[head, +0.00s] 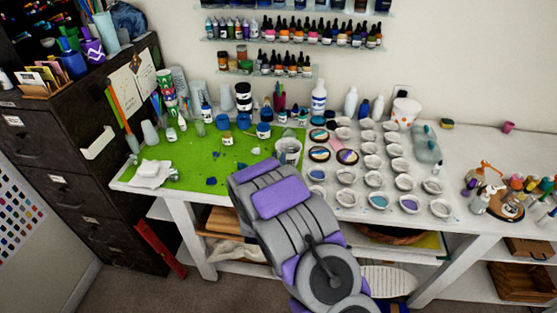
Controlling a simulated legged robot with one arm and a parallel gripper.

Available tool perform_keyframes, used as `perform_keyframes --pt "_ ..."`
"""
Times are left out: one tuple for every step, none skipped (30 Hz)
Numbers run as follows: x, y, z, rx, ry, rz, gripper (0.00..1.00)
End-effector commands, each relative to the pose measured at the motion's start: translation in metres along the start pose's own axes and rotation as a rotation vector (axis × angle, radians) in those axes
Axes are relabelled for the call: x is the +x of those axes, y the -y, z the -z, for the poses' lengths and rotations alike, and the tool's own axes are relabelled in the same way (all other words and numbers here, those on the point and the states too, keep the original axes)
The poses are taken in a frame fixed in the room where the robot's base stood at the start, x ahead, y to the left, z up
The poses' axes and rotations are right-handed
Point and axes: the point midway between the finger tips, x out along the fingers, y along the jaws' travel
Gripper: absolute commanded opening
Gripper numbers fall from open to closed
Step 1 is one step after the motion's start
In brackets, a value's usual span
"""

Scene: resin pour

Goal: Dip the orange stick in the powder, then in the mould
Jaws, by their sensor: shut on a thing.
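My grey and purple arm reaches from the bottom middle to the front of the table. Its far end covers part of the green mat (215,150), and the gripper's fingers are hidden. I cannot see what they hold. A thin orange stick (115,108) leans by the dark cabinet at the left; I cannot tell if it is the task's stick. Several small white cups stand in rows at the right; one cup (378,202) holds something blue. Dark round pieces (319,154) with coloured tops lie beside them. I cannot tell which is the powder or the mould.
A white tub (288,151) stands just beyond my arm. Bottles, including a white one (319,97), line the back. Crumpled white tissue (151,173) lies at the mat's left. A bottle stand (506,205) is at the far right. Bare tabletop (480,150) shows at the right.

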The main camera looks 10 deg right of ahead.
Motion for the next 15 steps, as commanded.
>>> perform_keyframes --pt "0.000 0.000 0.000 0.000 0.000 0.000 0.00" --pt "0.000 0.000 0.000 0.000 0.000 0.000 0.00" --pt "0.000 0.000 0.000 0.000 0.000 0.000 0.00" --pt "0.000 0.000 0.001 0.000 0.000 0.000 0.00" --pt "0.000 0.000 0.002 0.000 0.000 0.000 0.00" --pt "0.000 0.000 0.003 0.000 0.000 0.000 0.00" --pt "0.000 0.000 0.005 0.001 -0.001 0.000 0.00" --pt "0.000 -0.001 0.006 0.001 0.000 0.000 0.00" --pt "0.000 -0.001 0.009 0.002 -0.001 0.000 0.00" --pt "0.001 -0.001 0.012 0.002 0.000 0.000 0.00" --pt "0.001 -0.001 0.014 0.002 0.000 0.000 0.00" --pt "0.001 -0.001 0.017 0.002 0.000 0.000 0.00" --pt "0.001 -0.001 0.020 0.002 0.000 0.000 0.00" --pt "0.001 -0.001 0.022 0.002 0.000 0.000 0.00" --pt "0.001 -0.001 0.025 0.001 0.000 0.000 0.00"
